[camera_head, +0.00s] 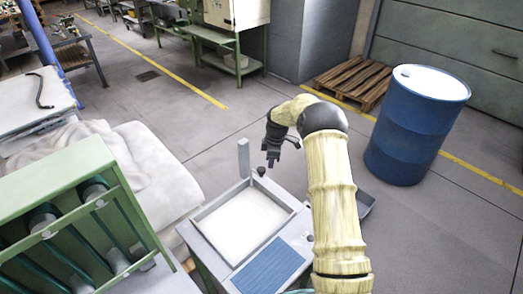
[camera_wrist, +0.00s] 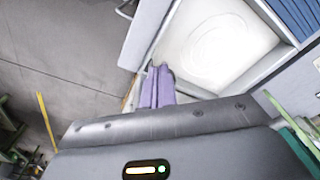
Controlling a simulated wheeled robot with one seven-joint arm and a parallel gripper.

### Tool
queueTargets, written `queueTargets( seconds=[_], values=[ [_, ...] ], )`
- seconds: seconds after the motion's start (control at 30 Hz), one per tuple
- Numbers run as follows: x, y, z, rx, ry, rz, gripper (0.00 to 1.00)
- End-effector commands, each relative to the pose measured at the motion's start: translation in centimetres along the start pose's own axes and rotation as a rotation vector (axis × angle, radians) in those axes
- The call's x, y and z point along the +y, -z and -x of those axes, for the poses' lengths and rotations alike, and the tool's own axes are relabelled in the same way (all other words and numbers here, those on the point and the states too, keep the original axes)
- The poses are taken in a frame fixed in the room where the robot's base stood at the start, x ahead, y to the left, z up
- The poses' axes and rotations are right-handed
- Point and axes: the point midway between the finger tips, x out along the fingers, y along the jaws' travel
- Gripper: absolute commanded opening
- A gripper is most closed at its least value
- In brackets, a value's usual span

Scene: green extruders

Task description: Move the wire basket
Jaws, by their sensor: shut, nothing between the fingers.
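I cannot make out a wire basket in either view. My gripper (camera_head: 270,160) hangs above the back edge of a grey cabinet-like machine (camera_head: 199,243) with a recessed white top (camera_head: 243,222). In the wrist view, my gripper's purple fingers (camera_wrist: 160,70) are together with nothing between them. They appear beside the corner of the machine's pale frame, with the white recess (camera_wrist: 215,40) beyond. I cannot tell whether they touch the frame. My arm covers part of the machine's right side.
A blue drum (camera_head: 408,130) stands at the right, near a wooden pallet (camera_head: 353,80). A green-framed machine (camera_head: 85,215) and a pale covered bulk (camera_head: 150,165) are at the left. A dark tray (camera_head: 366,204) juts out beyond my arm. The middle floor is open.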

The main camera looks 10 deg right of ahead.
Motion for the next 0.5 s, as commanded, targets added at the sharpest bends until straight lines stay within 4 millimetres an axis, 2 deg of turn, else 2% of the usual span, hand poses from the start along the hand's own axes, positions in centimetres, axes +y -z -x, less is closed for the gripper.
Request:
queueTargets(
  seconds=[0.33, 0.5],
  values=[
    [0.0, -0.1, 0.2, 0.001, 0.0, 0.001, 0.0],
    [0.1, -0.1, 1.5, 0.001, -0.004, 0.001, 0.0]
  ],
)
